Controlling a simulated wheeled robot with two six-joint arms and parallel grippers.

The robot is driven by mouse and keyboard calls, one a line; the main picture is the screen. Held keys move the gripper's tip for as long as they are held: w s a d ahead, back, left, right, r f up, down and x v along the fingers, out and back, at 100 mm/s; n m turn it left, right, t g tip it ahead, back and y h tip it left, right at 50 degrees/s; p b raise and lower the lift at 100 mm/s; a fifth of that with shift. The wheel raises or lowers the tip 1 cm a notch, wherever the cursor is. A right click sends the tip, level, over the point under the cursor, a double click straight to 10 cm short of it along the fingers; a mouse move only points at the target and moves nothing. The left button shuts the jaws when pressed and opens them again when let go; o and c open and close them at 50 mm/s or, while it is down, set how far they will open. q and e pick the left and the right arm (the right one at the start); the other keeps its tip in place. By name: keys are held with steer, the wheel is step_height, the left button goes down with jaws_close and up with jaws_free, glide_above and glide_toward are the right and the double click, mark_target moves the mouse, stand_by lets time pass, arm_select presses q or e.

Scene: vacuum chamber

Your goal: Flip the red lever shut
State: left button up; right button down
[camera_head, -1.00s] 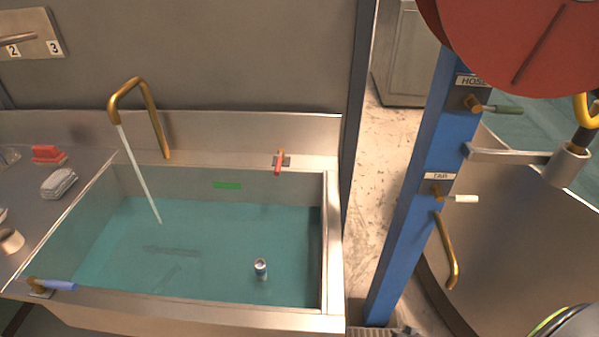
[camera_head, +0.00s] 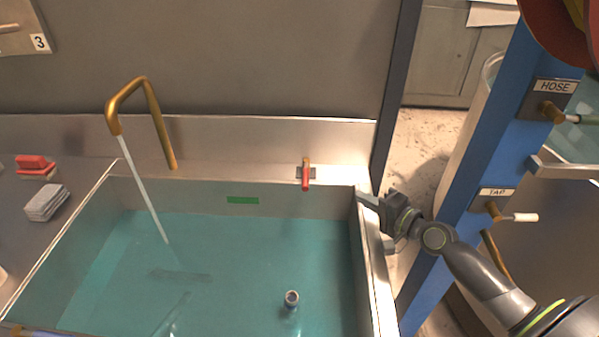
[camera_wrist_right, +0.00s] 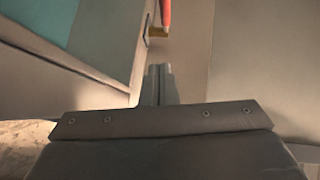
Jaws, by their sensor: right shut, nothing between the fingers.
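The red lever (camera_head: 306,181) is on a small brass valve on the sink's back ledge, right of the middle. It points toward the front of the sink. Water runs in a pale stream (camera_head: 143,190) from the brass spout (camera_head: 137,92) into the sink. My right gripper (camera_head: 366,200) is shut and empty over the sink's right rim, to the right of the lever and apart from it. In the right wrist view the shut fingers (camera_wrist_right: 159,75) point toward the lever (camera_wrist_right: 166,14), which shows at the top edge. My left gripper is not in view.
The steel sink (camera_head: 372,262) holds teal water with a small cylinder (camera_head: 291,298) in it. A blue post (camera_head: 498,150) with the TAP valve (camera_head: 497,211) and HOSE valve (camera_head: 556,112) stands close to my right arm. A red brush (camera_head: 34,163) and grey sponge (camera_head: 45,202) lie at left.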

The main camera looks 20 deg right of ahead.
mark_target(306, 176)
steer(key=shift+w+a+r, duration=0.15)
steer(key=shift+w+r, duration=0.05)
steer(key=shift+w, duration=0.1)
steer(key=shift+s+r, duration=0.25)
steer(key=shift+s, duration=0.3)
steer(key=shift+w, duration=0.15)
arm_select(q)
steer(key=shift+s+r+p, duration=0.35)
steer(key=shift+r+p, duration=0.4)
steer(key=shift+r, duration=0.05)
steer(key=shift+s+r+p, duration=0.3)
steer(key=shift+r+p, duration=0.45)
arm_select(e)
steer(key=s+a+x, duration=0.1)
steer(key=a+x, duration=0.1)
steer(key=x, duration=1)
steer(key=shift+w+a+f, duration=0.2)
steer(key=shift+w+a, duration=0.2)
